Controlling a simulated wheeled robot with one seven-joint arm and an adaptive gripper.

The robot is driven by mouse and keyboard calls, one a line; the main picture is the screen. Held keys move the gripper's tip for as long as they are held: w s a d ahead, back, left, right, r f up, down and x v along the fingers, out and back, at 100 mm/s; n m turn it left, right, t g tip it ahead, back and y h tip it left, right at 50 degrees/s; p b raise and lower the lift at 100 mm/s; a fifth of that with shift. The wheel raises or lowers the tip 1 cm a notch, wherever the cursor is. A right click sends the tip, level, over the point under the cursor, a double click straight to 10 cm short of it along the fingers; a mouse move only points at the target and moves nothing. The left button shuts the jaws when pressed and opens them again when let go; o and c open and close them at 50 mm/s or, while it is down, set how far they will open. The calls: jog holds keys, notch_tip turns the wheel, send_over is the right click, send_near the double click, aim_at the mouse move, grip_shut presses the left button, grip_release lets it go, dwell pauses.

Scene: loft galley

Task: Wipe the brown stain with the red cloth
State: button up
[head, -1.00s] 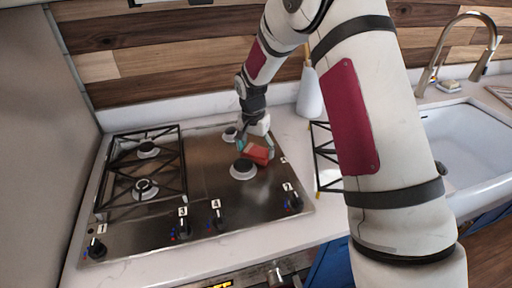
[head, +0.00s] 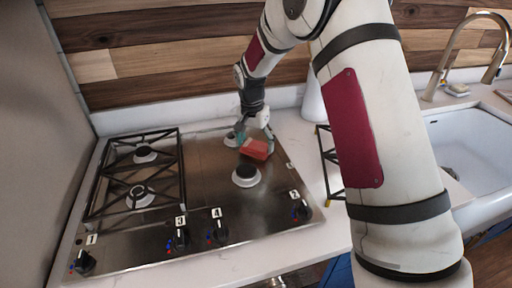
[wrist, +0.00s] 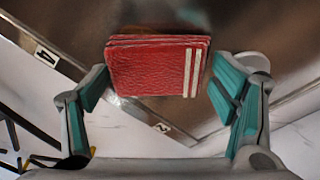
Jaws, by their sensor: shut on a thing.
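The red cloth (head: 254,149) is a folded red pad. It is at the right half of the steel hob, just behind the front right burner. My gripper (head: 255,137) is shut on it from above, with teal finger pads on either side. In the wrist view the cloth (wrist: 150,72) shows two white stripes near its right edge, between the fingers (wrist: 158,95). I cannot tell whether the cloth touches the steel. I cannot make out the brown stain in either view; the cloth and gripper hide part of the hob.
The hob (head: 215,190) has a black grate (head: 135,185) on its left burners and knobs along the front. The right burners, one at the front (head: 246,175), are uncovered. A second grate (head: 327,160) lies on the counter to the right, before the sink (head: 470,150).

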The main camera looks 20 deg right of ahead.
aim_at(261, 163)
jog(key=shift+w+f+b, duration=0.15)
jog(key=shift+w+b, duration=0.85)
jog(key=shift+w, duration=0.2)
jog(key=shift+w+f+b, duration=0.1)
jog(key=shift+w+b, duration=0.85)
jog(key=shift+w, duration=0.2)
jog(key=shift+w+a+r, duration=0.15)
jog(key=shift+w+r, duration=0.05)
jog(key=shift+r, duration=0.05)
jog(key=shift+c, duration=0.3)
jog(key=shift+s+r, duration=0.1)
jog(key=shift+c, duration=0.6)
jog(key=shift+s+a+p, duration=0.25)
jog(key=shift+s+p, duration=0.7)
jog(key=shift+s, duration=0.3)
jog(key=shift+s+d, duration=0.25)
jog(key=shift+s, duration=0.3)
jog(key=shift+s+d+f+p, duration=0.1)
jog(key=shift+s+f+p, duration=0.1)
jog(key=shift+s+p, duration=1.1)
jog(key=shift+s+f+p, duration=0.15)
jog(key=shift+s+p, duration=0.6)
jog(key=shift+s, duration=0.95)
jog(key=shift+s+f, duration=0.15)
jog(key=shift+s, duration=0.15)
